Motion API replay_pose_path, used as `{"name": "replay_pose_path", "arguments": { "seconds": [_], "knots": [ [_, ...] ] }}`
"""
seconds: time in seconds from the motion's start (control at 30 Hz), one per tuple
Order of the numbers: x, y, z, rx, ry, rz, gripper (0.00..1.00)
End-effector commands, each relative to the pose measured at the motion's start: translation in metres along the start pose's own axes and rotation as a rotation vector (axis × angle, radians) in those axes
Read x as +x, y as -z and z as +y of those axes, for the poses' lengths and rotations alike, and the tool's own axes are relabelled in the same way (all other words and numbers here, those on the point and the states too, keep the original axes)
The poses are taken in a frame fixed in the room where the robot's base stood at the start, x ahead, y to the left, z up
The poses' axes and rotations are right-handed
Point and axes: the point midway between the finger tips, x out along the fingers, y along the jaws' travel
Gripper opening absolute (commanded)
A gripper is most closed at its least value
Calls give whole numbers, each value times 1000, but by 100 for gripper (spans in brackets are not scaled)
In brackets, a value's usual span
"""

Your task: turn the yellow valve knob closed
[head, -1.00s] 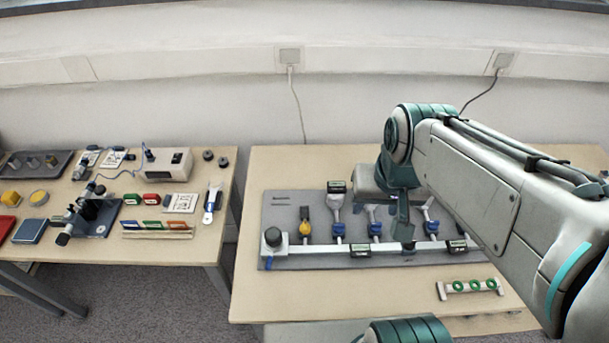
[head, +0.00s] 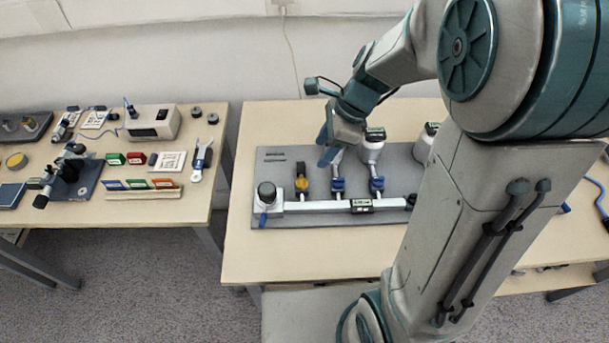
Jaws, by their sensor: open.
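The yellow valve knob (head: 301,185) sits on a short branch at the left part of the grey board (head: 275,165), with a dark part above it. Its branch meets the pale horizontal manifold pipe (head: 322,206). My gripper (head: 325,155) hangs above the board, to the right of the yellow knob and higher in the picture. Its jaws point down and are open, with nothing seen between them. It appears apart from the knob. My gripper hides part of the branch to the right of the knob.
Blue valve knobs (head: 338,186) stand on the branches to the right. A black-capped fitting (head: 267,193) stands at the manifold's left end. My arm hides the board's right part. The table front (head: 300,253) is clear. A second table (head: 150,205) with instruments stands left, across a gap.

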Motion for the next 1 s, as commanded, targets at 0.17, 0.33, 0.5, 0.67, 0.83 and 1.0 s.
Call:
{"name": "replay_pose_path", "arguments": {
  "seconds": [0.17, 0.33, 0.5, 0.67, 0.83, 1.0],
  "knots": [
    [42, 1, 2, -1, -7, 2, 49],
    [78, 2, 2, -2, -6, 2, 49],
    [103, 1, 1, -4, -4, 2, 49],
    [115, 1, 1, -4, -2, 2, 49],
    [117, 0, 1, -4, -1, 2, 49],
    [117, 0, 1, -4, -1, 2, 46]
  ]
}}
